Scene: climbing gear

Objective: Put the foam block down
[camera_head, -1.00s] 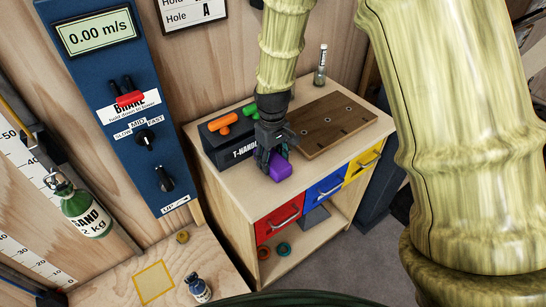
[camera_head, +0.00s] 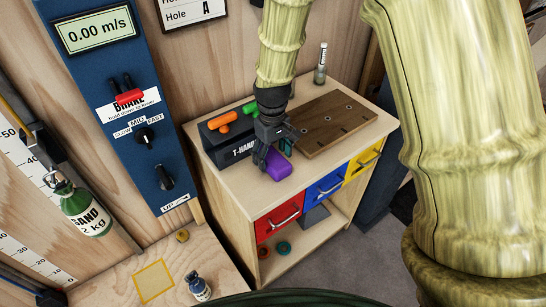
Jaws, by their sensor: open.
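The purple foam block (camera_head: 279,166) lies on the wooden top of the small cabinet (camera_head: 241,184), near its front edge above the red drawer. My gripper (camera_head: 273,158) points down right at the block, with its fingers spread open. One finger is on the left side of the block and the other is at its far right side. The block's far side is partly hidden by the gripper.
A dark T-handle box (camera_head: 225,154) with orange and green handles stands just left of my gripper. A brown board with holes (camera_head: 335,122) lies to the right. A small vial (camera_head: 321,64) stands at the back. Bare top remains at the front left.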

